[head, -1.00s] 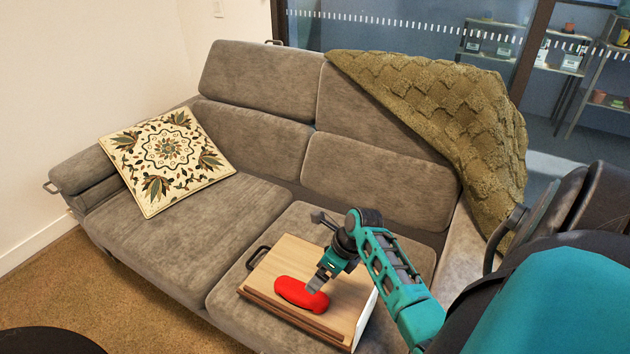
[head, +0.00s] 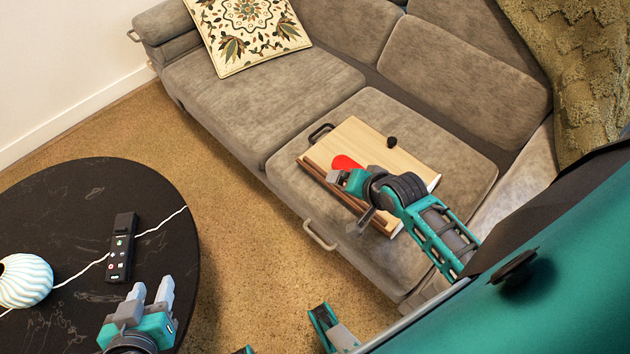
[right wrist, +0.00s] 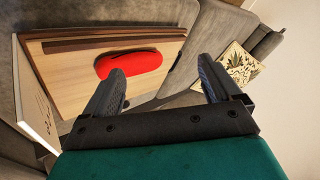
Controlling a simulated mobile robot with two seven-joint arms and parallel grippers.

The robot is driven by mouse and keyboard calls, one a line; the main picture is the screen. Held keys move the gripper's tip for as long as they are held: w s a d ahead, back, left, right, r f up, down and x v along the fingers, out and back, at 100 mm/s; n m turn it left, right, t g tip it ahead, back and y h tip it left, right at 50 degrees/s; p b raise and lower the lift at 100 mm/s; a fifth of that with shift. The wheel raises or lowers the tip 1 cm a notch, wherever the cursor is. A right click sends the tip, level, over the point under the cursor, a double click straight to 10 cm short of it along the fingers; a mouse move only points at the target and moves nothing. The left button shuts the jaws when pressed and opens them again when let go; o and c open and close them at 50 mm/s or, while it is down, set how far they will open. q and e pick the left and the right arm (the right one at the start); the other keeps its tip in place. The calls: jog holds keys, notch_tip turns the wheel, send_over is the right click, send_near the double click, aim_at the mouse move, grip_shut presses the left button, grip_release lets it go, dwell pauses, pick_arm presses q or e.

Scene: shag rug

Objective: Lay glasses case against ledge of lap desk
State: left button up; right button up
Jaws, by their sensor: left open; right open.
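The red glasses case (head: 345,162) lies on the wooden lap desk (head: 366,137), partly hidden by my right gripper in the head view. The right wrist view shows the whole case (right wrist: 128,64), lying lengthwise close beside the dark brown ledge (right wrist: 95,43). I cannot tell whether the two touch. My right gripper (right wrist: 160,80) is open and empty, its fingers pointing toward the desk with the case beyond the left finger. My left gripper (head: 151,290) is open and empty over the dark round table, far from the case.
The lap desk rests on the grey sofa (head: 260,110) seat, with a black handle (head: 321,132) at its left end. A patterned cushion (head: 246,30) and a knitted throw (head: 585,70) are on the sofa. The dark table (head: 70,200) holds a black remote (head: 122,247) and a striped vase (head: 25,280).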

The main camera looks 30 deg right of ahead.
jog(key=s+a+r+n+t+y, duration=0.1)
jog(key=s+a+r+n, duration=0.1)
jog(key=a+n, duration=0.4)
jog(key=s+a+r+n+t+y, duration=0.1)
jog(key=s+a+r+n+t, duration=0.1)
jog(key=a+n, duration=0.3)
jog(key=shift+a+r+n+y, duration=0.35)
jog(key=shift+r+n, duration=0.25)
jog(key=shift+r, duration=0.1)
